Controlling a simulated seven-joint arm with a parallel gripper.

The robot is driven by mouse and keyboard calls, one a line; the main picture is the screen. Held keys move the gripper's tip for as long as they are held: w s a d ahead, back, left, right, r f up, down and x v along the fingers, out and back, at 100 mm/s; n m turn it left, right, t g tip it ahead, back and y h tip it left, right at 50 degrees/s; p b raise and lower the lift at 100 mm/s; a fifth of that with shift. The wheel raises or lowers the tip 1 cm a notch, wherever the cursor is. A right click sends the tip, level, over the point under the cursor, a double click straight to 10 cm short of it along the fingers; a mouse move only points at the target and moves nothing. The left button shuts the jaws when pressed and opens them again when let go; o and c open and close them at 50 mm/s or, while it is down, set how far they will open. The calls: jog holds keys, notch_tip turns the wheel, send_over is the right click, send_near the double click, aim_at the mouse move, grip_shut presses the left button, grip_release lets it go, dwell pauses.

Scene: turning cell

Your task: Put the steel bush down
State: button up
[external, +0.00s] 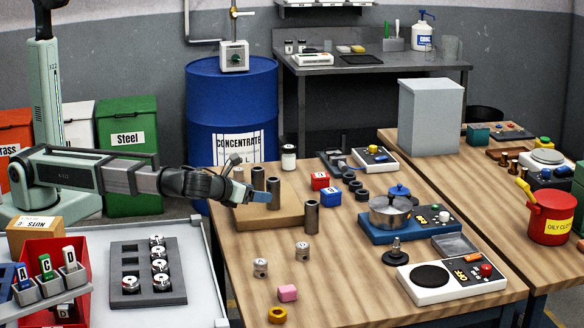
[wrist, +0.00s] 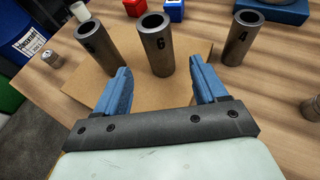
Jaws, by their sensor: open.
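Three dark grey steel bushes stand upright. In the wrist view the bush marked 6 (wrist: 156,50) is in the middle, one with a hard-to-read mark (wrist: 101,50) is at left, and the bush marked 4 (wrist: 242,42) is at right. In the external view two bushes (external: 258,178) (external: 273,188) stand on a thin brown board (external: 247,222); a third (external: 311,217) stands on the table just right of it. My gripper (external: 262,200), also in the wrist view (wrist: 160,78), is open and empty. Its blue fingers flank the near side of bush 6; contact cannot be told.
Red and blue blocks (external: 320,181) (external: 330,197) and black rings (external: 354,184) lie behind the bushes. A pot (external: 390,211) sits on a blue unit at right. Small metal cylinders (external: 261,267) (external: 302,251) stand in front. Bare wood lies at the front right of the board.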

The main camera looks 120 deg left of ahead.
jog(key=shift+v, duration=1.45)
dwell(0.3)
